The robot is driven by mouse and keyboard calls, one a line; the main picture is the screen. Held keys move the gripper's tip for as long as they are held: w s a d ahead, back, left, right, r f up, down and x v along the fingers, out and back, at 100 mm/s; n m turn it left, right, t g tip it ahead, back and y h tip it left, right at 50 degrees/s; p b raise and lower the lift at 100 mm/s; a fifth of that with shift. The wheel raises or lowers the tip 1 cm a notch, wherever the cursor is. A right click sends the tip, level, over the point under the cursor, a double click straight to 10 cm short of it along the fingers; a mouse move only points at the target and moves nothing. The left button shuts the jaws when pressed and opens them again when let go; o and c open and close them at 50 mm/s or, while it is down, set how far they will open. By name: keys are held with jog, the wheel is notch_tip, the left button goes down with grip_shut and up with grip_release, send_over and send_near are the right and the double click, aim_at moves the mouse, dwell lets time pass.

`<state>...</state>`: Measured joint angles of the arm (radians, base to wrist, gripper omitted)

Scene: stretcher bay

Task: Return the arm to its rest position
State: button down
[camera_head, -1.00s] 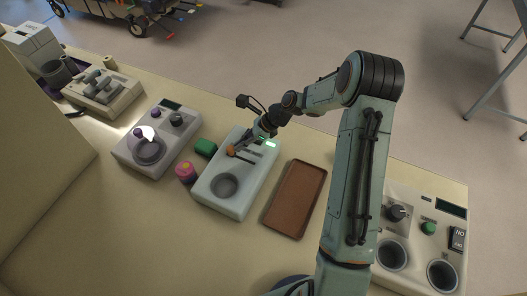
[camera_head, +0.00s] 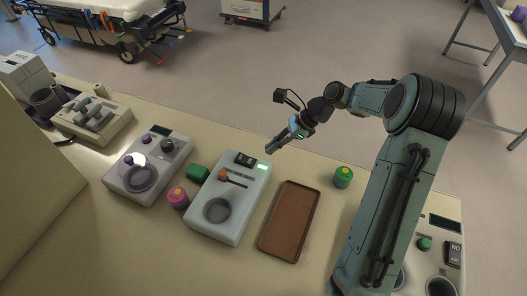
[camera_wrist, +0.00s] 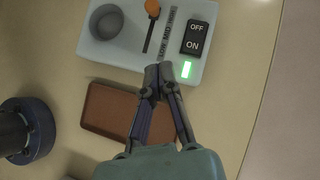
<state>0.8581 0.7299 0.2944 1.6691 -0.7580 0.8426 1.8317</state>
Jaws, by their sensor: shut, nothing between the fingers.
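My gripper (camera_head: 272,147) is raised above the far edge of the counter, just past the upper right corner of the pale blue device (camera_head: 229,232). Its fingers are together and empty; they also show closed in the wrist view (camera_wrist: 158,72). The device has a round grey well, an orange-knobbed slider (camera_head: 223,175), a lit green indicator (camera_head: 262,167) and a black ON/OFF switch (camera_wrist: 194,37). The gripper appears apart from the device. My arm bends from the right side of the head view, its elbow high.
A brown tray (camera_head: 313,213) lies right of the device. Another control box (camera_head: 136,188) is further left. A stretcher (camera_head: 110,14) stands on the floor behind.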

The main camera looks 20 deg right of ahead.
dwell(0.5)
jog(key=s+a+r+n+h, duration=0.2)
jog(key=s+a+r+n, duration=0.1)
jog(key=a+r, duration=0.35)
jog(key=s+a+r+n+h, duration=0.1)
jog(key=s+a+r+n, duration=0.15)
jog(key=a+r, duration=0.45)
jog(key=s+a+n+h, duration=0.25)
jog(key=s+n, duration=0.55)
jog(key=s, duration=0.4)
jog(key=s+d+f+n+g+h, duration=0.1)
jog(key=s+d+f+n, duration=0.3)
jog(key=s+n, duration=0.4)
jog(key=shift+s+d+f+n+g, duration=0.25)
jog(key=shift+f+n+g, duration=0.2)
jog(key=shift+n+g, duration=0.3)
